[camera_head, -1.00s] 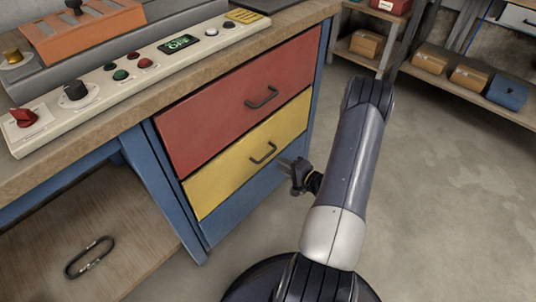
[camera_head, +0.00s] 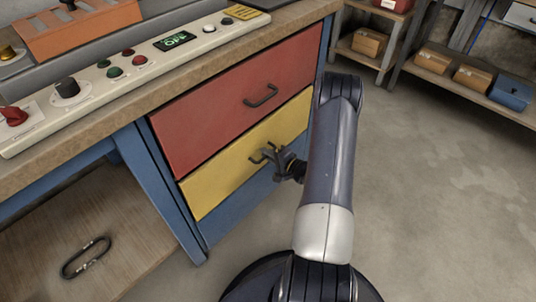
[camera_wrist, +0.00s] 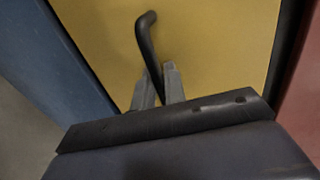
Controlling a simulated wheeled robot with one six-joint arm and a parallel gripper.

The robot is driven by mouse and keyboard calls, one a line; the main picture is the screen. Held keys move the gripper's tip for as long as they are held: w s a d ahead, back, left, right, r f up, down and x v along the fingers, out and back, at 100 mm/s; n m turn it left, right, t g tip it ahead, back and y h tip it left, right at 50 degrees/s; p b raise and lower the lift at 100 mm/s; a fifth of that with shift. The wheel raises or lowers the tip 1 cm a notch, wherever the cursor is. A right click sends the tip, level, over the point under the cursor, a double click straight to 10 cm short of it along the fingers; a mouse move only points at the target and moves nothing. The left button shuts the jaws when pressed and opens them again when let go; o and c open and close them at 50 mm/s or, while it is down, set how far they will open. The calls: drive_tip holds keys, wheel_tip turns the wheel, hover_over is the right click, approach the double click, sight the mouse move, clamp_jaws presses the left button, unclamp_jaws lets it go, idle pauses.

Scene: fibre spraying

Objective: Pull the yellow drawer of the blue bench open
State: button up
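The blue bench (camera_head: 196,226) has a yellow drawer (camera_head: 215,182) under a red drawer (camera_head: 210,120). The yellow drawer looks closed, its front level with the red one. Its dark bar handle (camera_head: 256,157) is partly hidden by my gripper (camera_head: 268,155) at its right part. In the wrist view the yellow front fills the middle, and the dark handle (camera_wrist: 148,40) runs down between the two grey fingers of my gripper (camera_wrist: 159,88). The fingers lie close on either side of the handle. I cannot tell whether they grip it.
A control panel (camera_head: 135,68) with knobs and buttons lies on the bench top. A dark carabiner-like loop (camera_head: 86,257) lies on the wooden lower shelf. Shelves with boxes (camera_head: 471,78) stand at the back right. The concrete floor (camera_head: 430,200) to the right is clear.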

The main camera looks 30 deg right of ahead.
clamp_jaws()
drive_tip(key=f+b+v, duration=0.3)
drive_tip(key=v, duration=1.1)
drive_tip(key=s+f+b+v, duration=0.1)
drive_tip(key=f+b+v, duration=0.2)
drive_tip(key=v, duration=1.1)
drive_tip(key=shift+s+d+b, duration=0.25)
drive_tip(key=shift+s+b, duration=0.15)
drive_tip(key=shift+b, duration=0.1)
